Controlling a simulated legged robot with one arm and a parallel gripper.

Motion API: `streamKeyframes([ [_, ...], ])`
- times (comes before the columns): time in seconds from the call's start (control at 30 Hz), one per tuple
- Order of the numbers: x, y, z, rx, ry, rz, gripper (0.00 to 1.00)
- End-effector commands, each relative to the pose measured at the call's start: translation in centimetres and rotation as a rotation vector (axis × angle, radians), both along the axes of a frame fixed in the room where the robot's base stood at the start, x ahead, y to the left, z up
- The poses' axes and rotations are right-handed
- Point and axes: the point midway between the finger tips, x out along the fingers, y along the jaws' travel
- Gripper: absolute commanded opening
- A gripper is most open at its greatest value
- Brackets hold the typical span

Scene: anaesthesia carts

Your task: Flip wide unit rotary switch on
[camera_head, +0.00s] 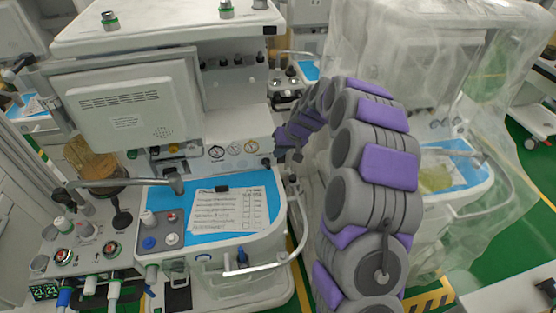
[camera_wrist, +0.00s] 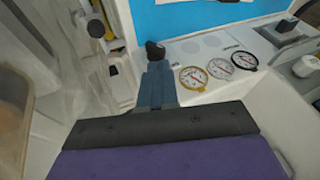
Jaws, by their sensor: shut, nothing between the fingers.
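The wide unit is the white anaesthesia cart (camera_head: 235,118) on the left of the head view, with a row of gauges on its front panel. A black knob (camera_wrist: 155,51), which looks like the rotary switch, stands at the panel's end beside the yellow-rimmed gauge in the wrist view. It appears as a small dark spot (camera_head: 265,162) in the head view. My gripper (camera_wrist: 156,70) is shut and empty. Its fingertips are just below the knob in the wrist picture; I cannot tell whether they touch it. The knob's lower part is hidden behind the fingers.
Yellow, white and black-rimmed gauges (camera_wrist: 219,67) lie right of my fingers. A blue work surface (camera_head: 262,190) with a paper checklist (camera_head: 215,210) is below the panel. A plastic-draped cart (camera_head: 450,60) stands close on my arm's right. A metal rail (camera_head: 300,225) edges the work surface.

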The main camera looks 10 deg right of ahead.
Motion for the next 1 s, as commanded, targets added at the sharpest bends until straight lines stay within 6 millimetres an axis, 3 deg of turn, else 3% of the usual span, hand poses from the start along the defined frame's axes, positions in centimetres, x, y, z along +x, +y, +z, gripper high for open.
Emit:
streamKeyframes([
  [0.2, 1.3, -1.6, -1.7, -0.002, -0.014, -0.018, 0.00],
  [0.73, 1.7, -1.0, -2.3, -0.006, -0.015, -0.019, 0.00],
  [1.0, 2.7, -0.2, -5.6, -0.006, -0.013, -0.017, 0.00],
])
